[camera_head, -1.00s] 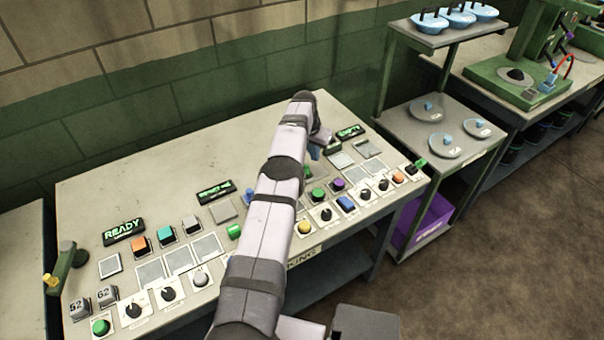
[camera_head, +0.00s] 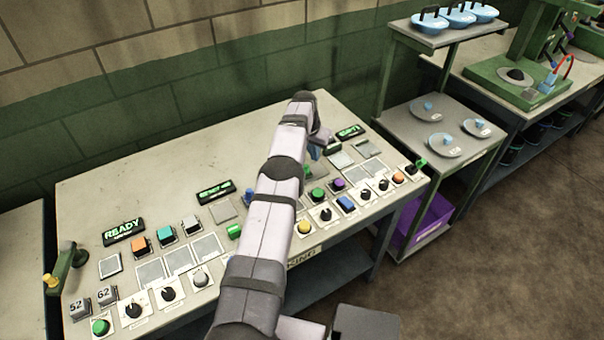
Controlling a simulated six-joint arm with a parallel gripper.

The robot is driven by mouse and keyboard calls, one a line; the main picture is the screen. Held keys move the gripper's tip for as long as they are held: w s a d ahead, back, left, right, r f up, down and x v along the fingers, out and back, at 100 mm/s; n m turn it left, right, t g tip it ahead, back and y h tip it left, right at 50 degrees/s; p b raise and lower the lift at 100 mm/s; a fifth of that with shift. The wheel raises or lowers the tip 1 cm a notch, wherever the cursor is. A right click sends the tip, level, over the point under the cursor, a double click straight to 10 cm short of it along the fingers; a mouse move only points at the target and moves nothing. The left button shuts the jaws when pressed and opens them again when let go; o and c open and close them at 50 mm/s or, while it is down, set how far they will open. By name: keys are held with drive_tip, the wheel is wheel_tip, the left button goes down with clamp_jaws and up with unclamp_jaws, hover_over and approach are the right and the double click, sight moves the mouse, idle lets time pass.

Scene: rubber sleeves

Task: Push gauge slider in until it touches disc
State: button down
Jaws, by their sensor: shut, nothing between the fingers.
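My arm reaches up over the sloping console (camera_head: 90,195), and my gripper (camera_head: 317,150) is at its far end, low over the console's right half. The arm partly hides it; it is shut and holds nothing. I cannot pick out the gauge slider for certain. A green fixture with a yellow knob (camera_head: 52,280) stands at the console's left edge. Grey discs with blue knobs (camera_head: 446,146) lie on the shelf at the right. Whether any slider touches a disc cannot be told.
The console carries several buttons, knobs and lit signs, including a READY sign (camera_head: 123,231). A green press (camera_head: 515,80) stands on the bench at the far right. A purple bin (camera_head: 425,218) is under the shelf. The console's back strip is clear.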

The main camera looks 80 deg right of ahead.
sight(309, 172)
drive_tip(key=shift+f, duration=0.25)
drive_tip(key=shift+f+b, duration=2.3)
drive_tip(key=shift+b, duration=0.05)
drive_tip(key=shift+w+a+p, duration=0.85)
drive_tip(key=shift+p, duration=0.15)
drive_tip(key=shift+s+d+f+b, duration=0.1)
drive_tip(key=shift+f+b, duration=0.05)
drive_tip(key=shift+b, duration=0.15)
drive_tip(key=shift+s+d+b, duration=0.25)
drive_tip(key=shift+b, duration=0.25)
drive_tip(key=shift+s+d+b, duration=0.2)
drive_tip(key=shift+b, duration=0.1)
drive_tip(key=shift+r, duration=0.25)
wheel_tip(309, 172, up, 7)
drive_tip(key=p, duration=0.4)
idle(0.7)
